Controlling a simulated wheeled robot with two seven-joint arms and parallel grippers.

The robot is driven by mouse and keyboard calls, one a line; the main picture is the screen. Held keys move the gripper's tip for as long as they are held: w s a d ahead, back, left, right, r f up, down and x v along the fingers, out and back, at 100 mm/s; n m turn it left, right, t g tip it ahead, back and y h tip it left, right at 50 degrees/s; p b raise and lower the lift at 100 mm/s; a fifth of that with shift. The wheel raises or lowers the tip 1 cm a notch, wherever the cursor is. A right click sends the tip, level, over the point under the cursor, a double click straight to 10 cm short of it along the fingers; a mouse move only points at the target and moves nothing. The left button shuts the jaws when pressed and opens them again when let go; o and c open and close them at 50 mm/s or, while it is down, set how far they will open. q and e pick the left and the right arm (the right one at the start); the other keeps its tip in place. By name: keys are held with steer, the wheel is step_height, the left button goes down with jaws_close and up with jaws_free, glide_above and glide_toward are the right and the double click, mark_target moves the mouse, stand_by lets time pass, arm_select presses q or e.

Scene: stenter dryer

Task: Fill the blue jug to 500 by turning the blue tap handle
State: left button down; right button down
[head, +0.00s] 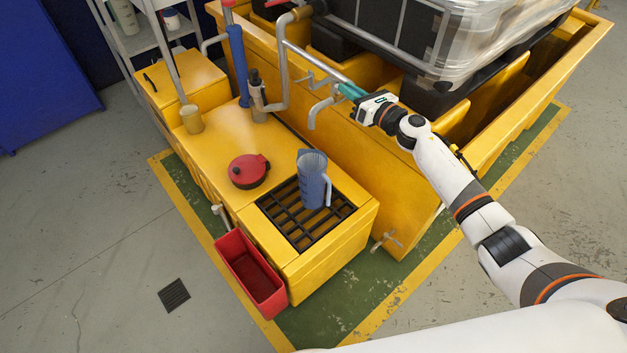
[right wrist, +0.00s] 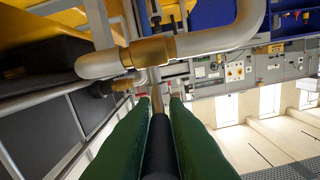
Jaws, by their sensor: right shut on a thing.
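The blue jug (head: 312,182) stands upright on the black grate (head: 284,217), its handle to the right. The grey tap spout (head: 313,116) is above and behind it, and I see no stream of water. The jug's marks and water level are too small to read. My right gripper (head: 347,89) is at the tap, its green fingers hiding most of the handle. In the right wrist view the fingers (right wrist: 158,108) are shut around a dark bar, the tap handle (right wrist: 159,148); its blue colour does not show. My left gripper is not in view.
A red lidded container (head: 249,171) sits on the yellow bench left of the jug. A red bin (head: 250,272) hangs at its front left. Grey pipes (head: 312,62) run behind the tap, beside a wrapped tank (head: 455,40). A blue upright cylinder (head: 238,65) stands farther left.

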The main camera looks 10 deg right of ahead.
steer(key=m+h+p, duration=0.1)
steer(key=h, duration=0.1)
steer(key=a+m+t+h+p, duration=0.1)
steer(key=h, duration=0.1)
steer(key=m+t+h+p, duration=0.1)
steer(key=m+h, duration=0.1)
steer(key=shift+s+a+p, duration=0.25)
steer(key=shift+s+p, duration=0.05)
steer(key=shift+p, duration=0.05)
